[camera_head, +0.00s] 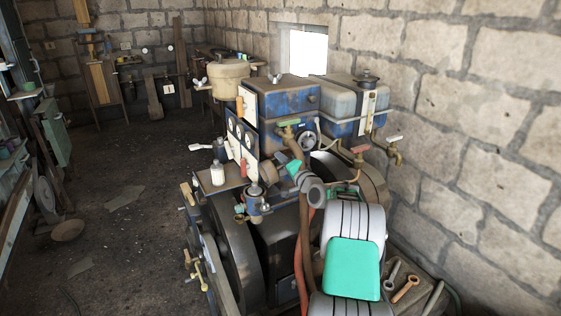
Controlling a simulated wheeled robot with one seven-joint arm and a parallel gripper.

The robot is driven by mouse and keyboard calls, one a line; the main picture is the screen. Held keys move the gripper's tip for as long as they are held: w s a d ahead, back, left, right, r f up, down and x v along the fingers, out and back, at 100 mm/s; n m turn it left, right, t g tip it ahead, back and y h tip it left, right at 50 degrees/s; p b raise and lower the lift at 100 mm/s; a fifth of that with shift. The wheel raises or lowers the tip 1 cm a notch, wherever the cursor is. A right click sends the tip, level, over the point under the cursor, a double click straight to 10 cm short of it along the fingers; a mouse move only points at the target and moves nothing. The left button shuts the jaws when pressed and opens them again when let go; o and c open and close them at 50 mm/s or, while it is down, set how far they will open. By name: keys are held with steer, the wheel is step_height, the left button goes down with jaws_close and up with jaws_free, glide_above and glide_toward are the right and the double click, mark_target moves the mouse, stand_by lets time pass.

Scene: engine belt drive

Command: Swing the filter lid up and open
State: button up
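The filter appears to be the tan round canister (228,80) at the upper left of the engine. Its lid (229,67) looks flat and seated on the body, with small wing-nut-like fittings at the rim. My arm rises from the bottom right, with a grey wrist part (313,190) in front of the engine. My gripper is around the small grey and teal parts (292,164) beyond the wrist, below and right of the canister and apart from it. Its fingers are too small and cluttered to make out.
A blue box (281,100) stands just right of the canister, and a grey-blue tank (345,98) with brass taps is further right. Gauges (238,134) and small bottles (218,172) crowd the front. A stone wall bounds the right. Open floor (130,225) lies left.

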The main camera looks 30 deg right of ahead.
jaws_close()
steer(key=shift+f, duration=0.15)
stand_by(0.9)
